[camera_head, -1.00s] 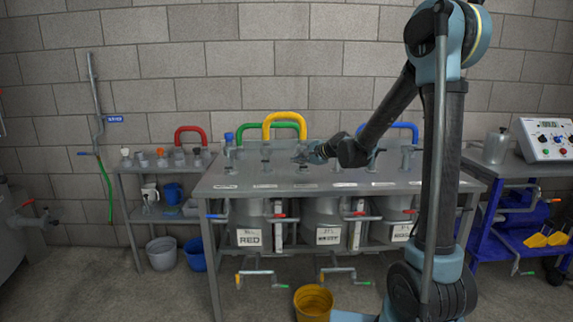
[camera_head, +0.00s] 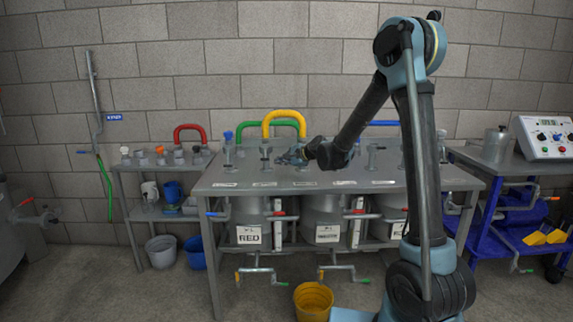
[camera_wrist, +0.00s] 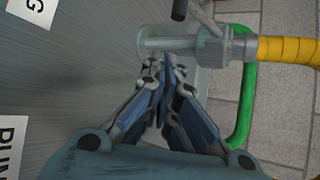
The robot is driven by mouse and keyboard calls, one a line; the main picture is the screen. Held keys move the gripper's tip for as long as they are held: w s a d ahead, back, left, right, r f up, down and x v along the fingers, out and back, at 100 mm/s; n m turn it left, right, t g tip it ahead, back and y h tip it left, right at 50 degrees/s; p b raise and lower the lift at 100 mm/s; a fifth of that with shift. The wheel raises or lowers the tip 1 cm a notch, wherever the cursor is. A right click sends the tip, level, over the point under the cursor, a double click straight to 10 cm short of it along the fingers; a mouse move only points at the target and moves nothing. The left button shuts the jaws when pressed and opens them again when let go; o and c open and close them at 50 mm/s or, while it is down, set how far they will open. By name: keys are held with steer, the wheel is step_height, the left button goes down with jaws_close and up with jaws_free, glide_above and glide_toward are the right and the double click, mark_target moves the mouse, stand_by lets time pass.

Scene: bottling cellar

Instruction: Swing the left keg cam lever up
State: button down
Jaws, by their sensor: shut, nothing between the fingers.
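My gripper (camera_head: 283,158) is shut and empty just above the steel table top, right of the fitting (camera_head: 265,155) on the yellow hose (camera_head: 284,115). In the wrist view my gripper's fingertips (camera_wrist: 160,62) are together beside this fitting, shown as a clear and grey tube (camera_wrist: 185,44) joined to the yellow hose (camera_wrist: 288,48). A dark rod end (camera_wrist: 180,9) stands past the tube at the top edge; I cannot tell whether it is the cam lever. Another upright fitting (camera_head: 228,152) stands farther left. Which part is the left keg cam lever is unclear.
The steel table (camera_head: 210,187) carries several fittings and small labels. A green hose (camera_head: 246,126) loops behind. Kegs, one labelled RED (camera_head: 248,235), sit below with valve handles in front. A yellow bucket (camera_head: 313,300) stands on the floor.

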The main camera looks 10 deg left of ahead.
steer(key=shift+s+a+r, duration=0.25)
steer(key=shift+s+r, duration=0.05)
steer(key=shift+s, duration=0.25)
steer(key=shift+s+a+r, duration=0.25)
steer(key=shift+s, duration=0.25)
steer(key=shift+w+d+r, duration=0.1)
steer(key=shift+d, duration=0.05)
